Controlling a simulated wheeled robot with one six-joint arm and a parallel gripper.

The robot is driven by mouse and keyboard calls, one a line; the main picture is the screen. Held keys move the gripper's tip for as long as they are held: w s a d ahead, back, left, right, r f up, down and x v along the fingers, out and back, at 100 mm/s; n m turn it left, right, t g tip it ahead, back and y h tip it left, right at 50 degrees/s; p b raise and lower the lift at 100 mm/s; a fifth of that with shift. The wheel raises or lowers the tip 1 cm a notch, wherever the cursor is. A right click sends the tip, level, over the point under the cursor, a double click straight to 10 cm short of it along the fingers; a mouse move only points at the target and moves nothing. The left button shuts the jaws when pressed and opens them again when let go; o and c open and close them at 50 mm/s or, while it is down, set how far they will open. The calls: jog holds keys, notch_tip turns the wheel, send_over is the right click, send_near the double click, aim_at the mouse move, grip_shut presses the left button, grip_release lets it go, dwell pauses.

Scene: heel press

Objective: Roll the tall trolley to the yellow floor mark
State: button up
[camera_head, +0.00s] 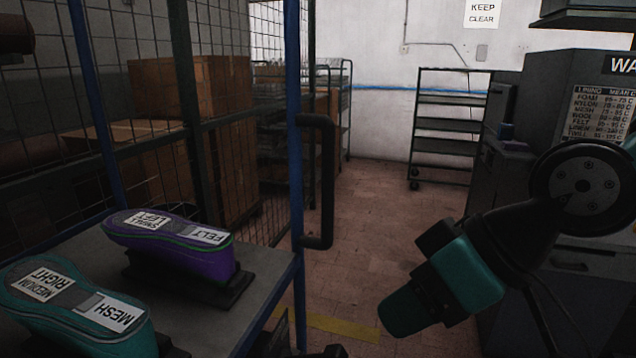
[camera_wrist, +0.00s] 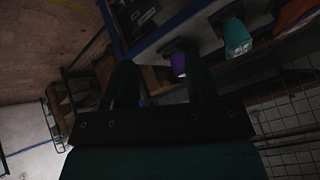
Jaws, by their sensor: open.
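The tall trolley (camera_head: 298,90) seems to be the blue-posted frame with wire mesh at the left of the head view. A black upright handle (camera_head: 328,180) is fixed to its near right post. Its shelf (camera_head: 215,318) carries a purple last (camera_head: 185,262) and a teal last (camera_head: 75,318). Its wheels are hidden. A yellow floor mark (camera_head: 345,328) shows partly at the bottom centre, beyond the shelf. My gripper (camera_wrist: 162,64) is open and empty in the wrist view, apart from the handle. The purple last (camera_wrist: 178,64) shows behind the fingers.
Cardboard boxes (camera_head: 230,120) stand behind the mesh. A dark wheeled rack (camera_head: 445,145) stands by the back wall. A grey machine cabinet (camera_head: 570,110) stands at the right, partly behind my arm. The tiled floor (camera_head: 370,220) between trolley and cabinet is clear.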

jog(key=w+a+t+y+b, duration=0.1)
jog(key=w+t+y+b, duration=0.1)
jog(key=w+t+b, duration=0.4)
jog(key=m+t+y+p, duration=0.1)
jog(key=t+p, duration=0.5)
send_near(332, 176)
jog(key=p+x, duration=0.7)
jog(key=x, duration=0.4)
jog(key=shift+w+a, duration=0.2)
jog(key=shift+w, duration=0.15)
jog(key=shift+w+a+f+p, duration=0.15)
jog(key=shift+w+a+p, duration=0.2)
jog(key=shift+w, duration=0.15)
grip_shut()
